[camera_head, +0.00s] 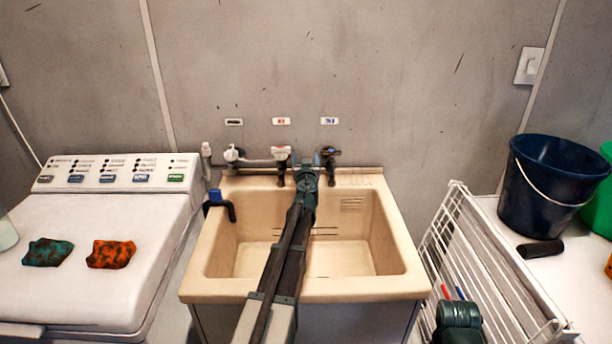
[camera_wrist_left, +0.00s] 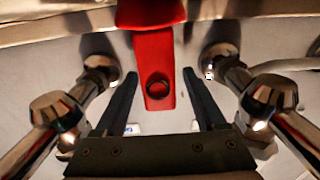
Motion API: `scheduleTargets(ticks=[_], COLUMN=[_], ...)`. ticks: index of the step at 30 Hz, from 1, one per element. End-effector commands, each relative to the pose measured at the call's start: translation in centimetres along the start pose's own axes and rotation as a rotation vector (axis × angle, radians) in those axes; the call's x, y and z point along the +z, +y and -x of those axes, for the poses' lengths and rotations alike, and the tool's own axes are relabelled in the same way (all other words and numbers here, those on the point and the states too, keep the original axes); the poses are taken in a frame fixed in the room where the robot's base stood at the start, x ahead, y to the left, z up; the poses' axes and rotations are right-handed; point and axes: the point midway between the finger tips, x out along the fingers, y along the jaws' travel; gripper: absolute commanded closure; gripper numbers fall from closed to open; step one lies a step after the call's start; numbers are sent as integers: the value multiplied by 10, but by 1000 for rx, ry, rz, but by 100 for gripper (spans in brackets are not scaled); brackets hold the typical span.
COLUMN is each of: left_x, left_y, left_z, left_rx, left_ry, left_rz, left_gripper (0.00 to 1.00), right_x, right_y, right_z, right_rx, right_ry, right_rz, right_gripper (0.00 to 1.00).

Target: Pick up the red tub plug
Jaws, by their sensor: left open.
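The red tub plug (camera_wrist_left: 153,50) shows in the left wrist view as a wide red body at the top edge with a narrow tab below it. The tab has a dark round hole. My left gripper (camera_wrist_left: 160,75) is open, with one dark finger on each side of the tab and a visible gap on both sides. In the head view my left gripper (camera_head: 308,165) is over the back of the sink, by the taps. I cannot make out the plug there; the gripper and arm cover that spot.
Chrome taps (camera_wrist_left: 265,95) flank the left gripper closely. The beige sink (camera_head: 222,285) lies below my left arm. A blue and black hooked item (camera_head: 216,200) sits on its left rim. A white wire rack (camera_head: 480,255) and dark blue bucket (camera_head: 545,190) are at right.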

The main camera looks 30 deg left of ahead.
Motion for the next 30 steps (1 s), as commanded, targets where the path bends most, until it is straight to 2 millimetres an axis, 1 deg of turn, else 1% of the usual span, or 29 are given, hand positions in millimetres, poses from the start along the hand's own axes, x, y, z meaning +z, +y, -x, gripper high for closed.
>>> scheduleTargets(ticks=[1,7,19,30], left_x=[0,0,0,0], left_y=[0,0,0,0], left_z=[-5,-4,-3,-3], left_rx=[0,1,1,1], left_ry=[0,0,0,0], left_rz=[0,0,0,0], left_gripper=[28,28,100,100], right_x=[0,0,0,0], right_y=[0,0,0,0], right_z=[0,0,0,0], right_rx=[0,0,0,0], right_ry=[0,0,0,0], right_rz=[0,0,0,0], right_gripper=[50,50,50,50])
